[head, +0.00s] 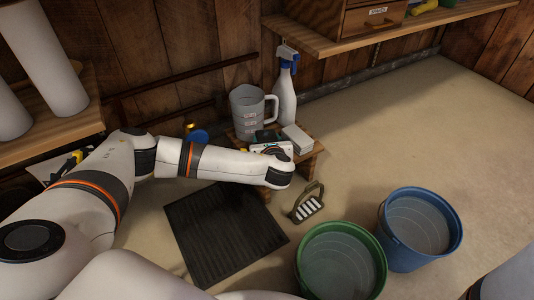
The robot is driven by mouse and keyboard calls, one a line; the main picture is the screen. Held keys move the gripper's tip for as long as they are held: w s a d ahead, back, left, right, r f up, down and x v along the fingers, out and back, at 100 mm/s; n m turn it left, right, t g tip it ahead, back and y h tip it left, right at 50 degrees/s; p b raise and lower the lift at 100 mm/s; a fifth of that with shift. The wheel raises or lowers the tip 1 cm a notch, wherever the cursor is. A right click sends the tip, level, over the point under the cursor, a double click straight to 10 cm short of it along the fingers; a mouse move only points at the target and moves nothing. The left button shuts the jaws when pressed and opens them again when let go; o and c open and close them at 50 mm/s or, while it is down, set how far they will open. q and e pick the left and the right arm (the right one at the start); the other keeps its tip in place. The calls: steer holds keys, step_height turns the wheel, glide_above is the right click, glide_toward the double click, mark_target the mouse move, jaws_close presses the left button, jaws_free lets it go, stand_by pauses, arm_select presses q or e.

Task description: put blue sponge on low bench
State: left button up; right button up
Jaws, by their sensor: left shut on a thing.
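The low bench (305,160) is a small wooden stand against the back wall, near the middle of the head view. My left arm reaches in from the left, and its gripper (267,138) is at the bench top, in front of a grey measuring jug. The left gripper is shut on a small dark, bluish thing, probably the blue sponge; the hand mostly hides it. I cannot tell whether it touches the bench top. My right gripper is out of view.
The jug (247,110), a spray bottle (285,98) and a pale block (297,138) crowd the bench top. Floor at right is clear.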

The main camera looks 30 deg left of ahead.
arm_select(q)
step_height(320, 180, down, 4)
steer(key=b, duration=0.2)
steer(key=shift+r+b, duration=0.25)
steer(key=shift+b, duration=0.1)
steer(key=shift+r, duration=0.15)
steer(key=o, duration=0.8)
steer(key=shift+c, duration=0.2)
